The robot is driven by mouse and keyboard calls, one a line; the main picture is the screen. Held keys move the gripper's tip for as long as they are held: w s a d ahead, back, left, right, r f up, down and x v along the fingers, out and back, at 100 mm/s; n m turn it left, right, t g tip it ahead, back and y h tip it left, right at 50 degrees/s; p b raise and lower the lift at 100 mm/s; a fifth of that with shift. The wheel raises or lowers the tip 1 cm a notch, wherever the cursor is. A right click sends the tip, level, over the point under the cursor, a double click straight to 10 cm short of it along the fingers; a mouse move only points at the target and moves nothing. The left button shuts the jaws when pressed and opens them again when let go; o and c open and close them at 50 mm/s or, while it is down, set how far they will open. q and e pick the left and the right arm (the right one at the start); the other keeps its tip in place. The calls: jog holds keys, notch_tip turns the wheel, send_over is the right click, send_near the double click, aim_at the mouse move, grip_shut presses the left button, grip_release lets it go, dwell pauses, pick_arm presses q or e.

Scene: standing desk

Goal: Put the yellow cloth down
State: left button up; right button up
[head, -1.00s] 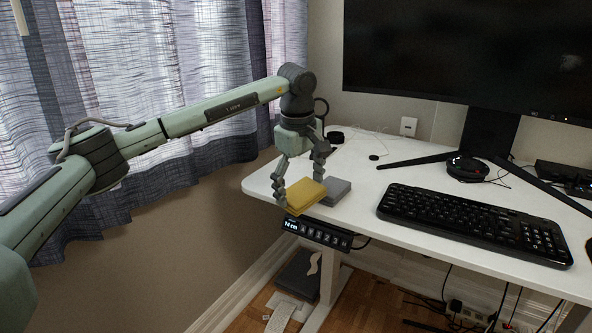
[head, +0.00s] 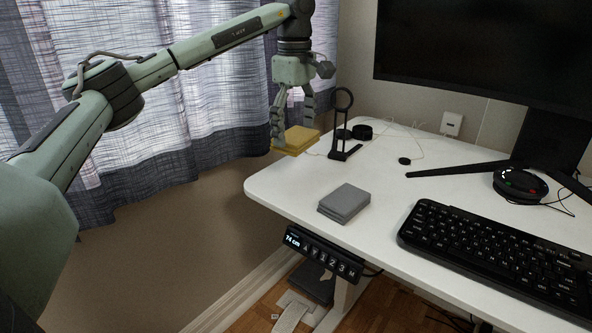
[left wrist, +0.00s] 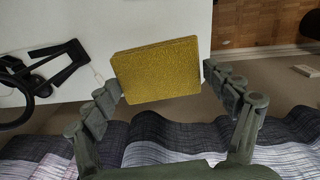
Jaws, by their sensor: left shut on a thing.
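The yellow cloth (head: 297,139) is a folded, flat pad near the left edge of the white desk (head: 290,190) in the head view. My left gripper (head: 293,128) is shut on it from above. In the left wrist view the cloth (left wrist: 157,72) sits between the two fingers (left wrist: 163,85) and overlaps the desk's edge, partly over the desk and partly beyond it. I cannot tell for sure whether it touches the desktop. My right gripper is not in view.
A grey folded pad or block (head: 344,202) lies near the desk's front left corner. A black stand with a ring (head: 343,125) is close to the right of the cloth. A keyboard (head: 500,250) and monitor (head: 480,50) are to the right.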

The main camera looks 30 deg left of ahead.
pick_arm(q)
send_over(295, 181)
notch_tip(295, 181, down, 6)
jog(key=shift+f, duration=0.1)
jog(key=shift+f+p, duration=0.3)
jog(key=shift+f, duration=1.3)
jog(key=o, duration=0.7)
jog(key=shift+o, duration=0.9)
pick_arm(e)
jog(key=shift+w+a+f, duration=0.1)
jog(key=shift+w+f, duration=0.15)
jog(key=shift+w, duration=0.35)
